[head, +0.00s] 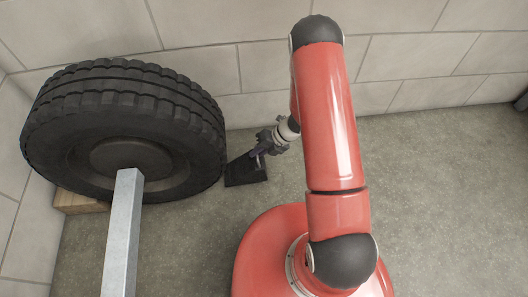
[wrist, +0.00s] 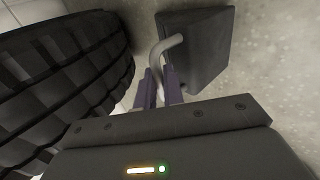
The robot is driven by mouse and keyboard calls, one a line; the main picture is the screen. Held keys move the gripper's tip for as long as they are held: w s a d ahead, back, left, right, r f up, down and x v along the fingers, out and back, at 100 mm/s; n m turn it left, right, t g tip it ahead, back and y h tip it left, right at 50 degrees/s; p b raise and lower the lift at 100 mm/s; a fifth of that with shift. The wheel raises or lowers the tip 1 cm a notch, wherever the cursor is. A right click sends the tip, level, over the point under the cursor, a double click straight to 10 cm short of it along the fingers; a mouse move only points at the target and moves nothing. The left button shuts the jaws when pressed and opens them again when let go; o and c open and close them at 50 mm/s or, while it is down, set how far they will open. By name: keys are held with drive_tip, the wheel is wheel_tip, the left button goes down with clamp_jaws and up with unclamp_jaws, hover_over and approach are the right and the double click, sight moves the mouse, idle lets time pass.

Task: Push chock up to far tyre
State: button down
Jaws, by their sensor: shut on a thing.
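The far tyre (head: 125,125), large and black with a deep tread, stands upright at the left in the head view; its tread (wrist: 60,80) fills the left of the wrist view. The dark wedge-shaped chock (head: 246,172) is on the floor just right of the tyre. The chock (wrist: 200,45) has a grey bent handle (wrist: 172,45). My gripper (head: 260,152) is at the chock, its purple fingers (wrist: 168,85) shut on that handle. The wrist view shows a strip of floor between chock and tyre; whether they touch lower down I cannot tell.
A grey metal beam (head: 122,235) runs from the wheel hub towards the front. A wooden block (head: 78,202) lies at the tyre's left foot. Pale block walls (head: 420,60) stand close behind and left. The floor (head: 450,190) at the right is clear.

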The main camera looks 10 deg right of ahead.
drive_tip(key=a, duration=0.2)
drive_tip(key=a+f+b, duration=0.1)
drive_tip(key=a, duration=0.2)
drive_tip(key=a+b, duration=0.1)
drive_tip(key=a, duration=0.2)
drive_tip(key=shift+a+f, duration=0.2)
drive_tip(key=shift+f, duration=0.15)
drive_tip(key=shift+w+a, duration=0.15)
drive_tip(key=shift+a, duration=1.05)
drive_tip(key=c, duration=1.4)
unclamp_jaws()
drive_tip(key=shift+a+r, duration=0.1)
drive_tip(key=shift+c, duration=0.2)
drive_tip(key=p+v, duration=0.2)
drive_tip(key=v, duration=0.6)
drive_tip(key=shift+d+f, duration=0.2)
drive_tip(key=shift+d, duration=0.1)
